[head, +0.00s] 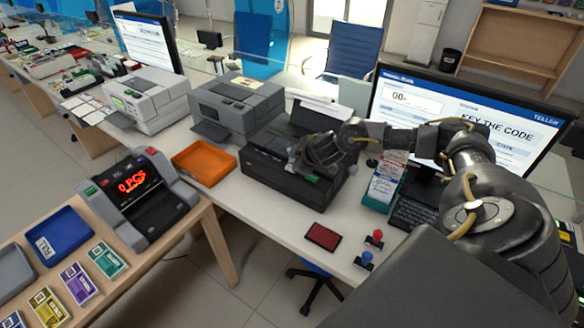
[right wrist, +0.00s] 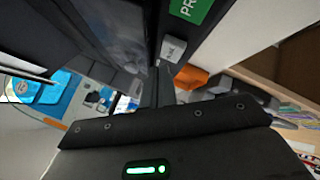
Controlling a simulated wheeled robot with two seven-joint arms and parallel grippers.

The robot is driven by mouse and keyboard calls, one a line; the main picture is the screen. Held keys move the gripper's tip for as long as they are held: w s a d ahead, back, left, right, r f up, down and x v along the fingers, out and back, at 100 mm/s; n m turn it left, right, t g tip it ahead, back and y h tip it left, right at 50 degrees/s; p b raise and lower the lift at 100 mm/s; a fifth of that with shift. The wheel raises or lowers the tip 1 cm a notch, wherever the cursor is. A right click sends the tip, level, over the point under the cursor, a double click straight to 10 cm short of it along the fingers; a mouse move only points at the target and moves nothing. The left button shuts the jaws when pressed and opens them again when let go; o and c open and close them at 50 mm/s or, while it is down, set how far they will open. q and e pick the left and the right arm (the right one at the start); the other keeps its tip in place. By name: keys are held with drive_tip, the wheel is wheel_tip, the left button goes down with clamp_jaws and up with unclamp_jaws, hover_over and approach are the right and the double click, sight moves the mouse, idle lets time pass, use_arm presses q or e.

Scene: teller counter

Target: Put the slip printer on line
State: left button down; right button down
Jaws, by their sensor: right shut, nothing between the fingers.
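The slip printer (head: 272,158) is a black box on the white counter, with paper standing at its back. My right gripper (head: 302,163) is over its right front part, with the arm coming in from the right. In the right wrist view, the shut, empty fingertips (right wrist: 159,70) are at a small light-grey key (right wrist: 173,48) with lettering too small to read. I cannot tell whether they touch it. A green label (right wrist: 193,8) with white letters starting "PR" is beside the key. My left gripper is not in view.
A monitor (head: 400,104) reading "KEY THE CODE" stands right of the printer. An orange tray (head: 203,163) and a grey machine (head: 234,106) are left of it. The counter between tray and pad is clear.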

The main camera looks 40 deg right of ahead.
drive_tip(key=shift+f, duration=0.1)
drive_tip(key=shift+f, duration=0.35)
drive_tip(key=shift+f+b, duration=0.35)
drive_tip(key=shift+f, duration=0.15)
idle(0.8)
drive_tip(key=shift+r, duration=0.15)
drive_tip(key=shift+r+p, duration=0.75)
drive_tip(key=shift+p, duration=0.3)
wheel_tip(320, 180, up, 5)
drive_tip(key=p, duration=0.5)
drive_tip(key=shift+r, duration=0.1)
